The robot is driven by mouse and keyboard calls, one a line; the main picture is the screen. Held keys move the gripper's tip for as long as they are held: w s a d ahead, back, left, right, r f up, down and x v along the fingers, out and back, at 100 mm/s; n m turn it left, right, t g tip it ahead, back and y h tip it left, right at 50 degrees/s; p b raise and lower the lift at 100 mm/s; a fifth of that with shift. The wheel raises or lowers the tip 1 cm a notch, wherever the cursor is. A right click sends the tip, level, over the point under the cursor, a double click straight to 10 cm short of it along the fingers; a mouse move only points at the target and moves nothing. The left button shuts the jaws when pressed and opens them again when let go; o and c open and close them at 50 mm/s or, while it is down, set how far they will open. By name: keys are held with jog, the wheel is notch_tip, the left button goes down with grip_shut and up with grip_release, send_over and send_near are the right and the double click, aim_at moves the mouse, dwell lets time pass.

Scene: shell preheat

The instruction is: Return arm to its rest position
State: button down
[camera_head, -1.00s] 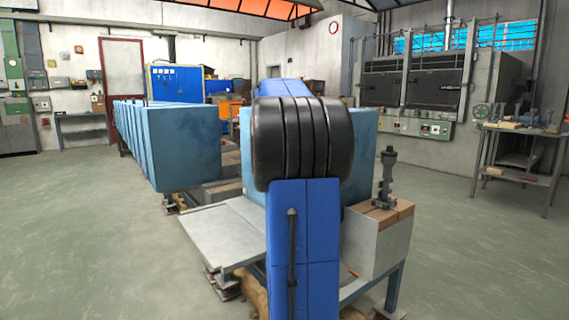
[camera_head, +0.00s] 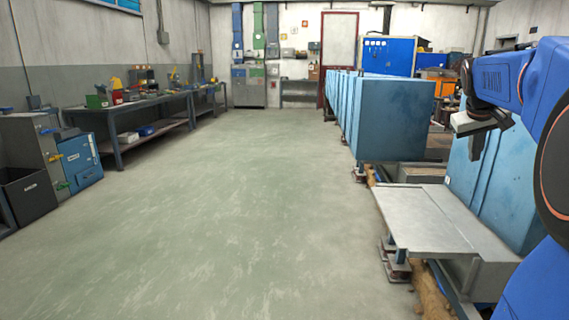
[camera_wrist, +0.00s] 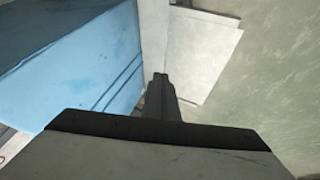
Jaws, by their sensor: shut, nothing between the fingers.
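My blue arm folds in from the right edge of the head view. My gripper (camera_head: 477,148) hangs from its end, pointing down in front of the large blue cabinet, with nothing in it. In the wrist view my gripper (camera_wrist: 160,78) shows its dark fingers shut together and empty. The fingertips appear above a grey metal shelf, and a blue cabinet side (camera_wrist: 75,55) fills the left of that view. I cannot tell the exact gap between gripper and cabinet.
The grey metal shelf (camera_head: 440,222) juts out below my arm. A row of blue cabinets (camera_head: 388,118) runs back from it. The floor (camera_head: 230,210) between is clear.

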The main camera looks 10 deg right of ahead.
jog(key=s+a+f+n+y, duration=0.1)
jog(key=s+a+f, duration=0.2)
jog(key=a, duration=0.5)
jog(key=s+a+f+t+y, duration=0.1)
jog(key=s+a+f, duration=0.25)
jog(key=a, duration=0.45)
jog(key=s+a+f+n+y, duration=0.1)
jog(key=s+a+f, duration=0.25)
jog(key=a, duration=0.45)
jog(key=s+a+f+n+y, duration=0.1)
jog(key=s+a+f+y, duration=0.1)
jog(key=s+a+f, duration=1.1)
jog(key=shift+s+f+y, duration=0.25)
jog(key=shift+f+y, duration=0.05)
jog(key=shift+f, duration=0.55)
jog(key=shift+a, duration=0.1)
